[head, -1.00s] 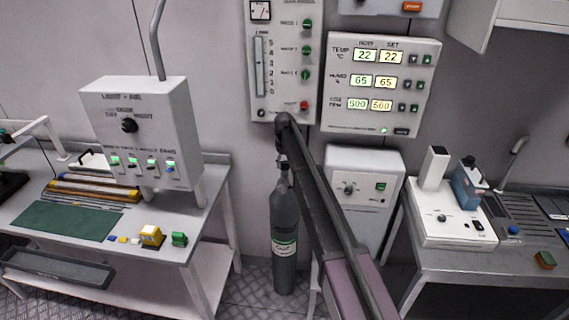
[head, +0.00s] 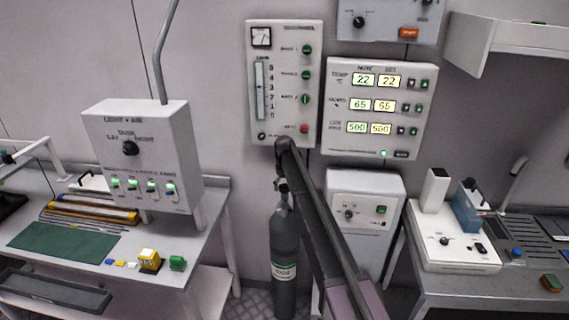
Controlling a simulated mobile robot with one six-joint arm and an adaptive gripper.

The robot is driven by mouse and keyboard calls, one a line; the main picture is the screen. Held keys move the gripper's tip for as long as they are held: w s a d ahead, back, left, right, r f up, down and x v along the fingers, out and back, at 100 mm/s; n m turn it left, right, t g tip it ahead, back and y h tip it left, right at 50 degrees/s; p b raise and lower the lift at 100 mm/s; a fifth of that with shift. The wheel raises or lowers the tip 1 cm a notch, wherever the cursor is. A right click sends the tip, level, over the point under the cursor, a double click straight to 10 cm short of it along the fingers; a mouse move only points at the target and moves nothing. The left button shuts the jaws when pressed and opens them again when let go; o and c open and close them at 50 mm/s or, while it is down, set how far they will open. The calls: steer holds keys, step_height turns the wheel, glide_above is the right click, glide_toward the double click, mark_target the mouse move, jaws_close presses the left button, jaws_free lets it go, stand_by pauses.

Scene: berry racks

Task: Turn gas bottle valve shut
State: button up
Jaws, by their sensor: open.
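A dark grey gas bottle (head: 284,250) with a pale label stands upright on the floor against the back wall, between the left bench and the white cabinet. My arm reaches toward it from the bottom right and bends down at its far end. My gripper (head: 281,186) is small and dark in this view, pointing down right at the top of the bottle. It is open. The valve at the bottle's neck is mostly hidden by my gripper and merges with it. I cannot tell whether the fingers touch it or how the valve is turned.
A control box (head: 143,160) stands on the left bench (head: 180,225). A gauge panel (head: 284,65) and a display panel (head: 378,108) hang on the wall above. A white cabinet (head: 363,190) stands right of the bottle. The right bench (head: 470,292) carries instruments.

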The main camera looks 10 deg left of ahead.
mark_target(285, 187)
steer(key=m, duration=0.3)
steer(key=shift+m, duration=0.3)
steer(key=m, duration=0.3)
steer(key=shift+m, duration=0.4)
step_height(285, 187, up, 14)
steer(key=p, duration=1.3)
steer(key=shift+p, duration=0.4)
steer(key=shift+f, duration=0.1)
steer(key=s+d+f+b, duration=0.2)
steer(key=s+d, duration=0.7)
steer(key=s, duration=0.5)
steer(key=s+d+f+b, duration=0.2)
steer(key=s+d, duration=0.7)
steer(key=s, duration=0.5)
steer(key=s+d+f+b, duration=0.2)
steer(key=s+d, duration=0.7)
steer(key=s, duration=0.5)
steer(key=shift+d+f+m+b, duration=0.15)
steer(key=shift+f+m+b, duration=0.15)
steer(key=shift+m+b, duration=0.1)
steer(key=shift+w, duration=0.1)
steer(key=shift+c, duration=0.2)
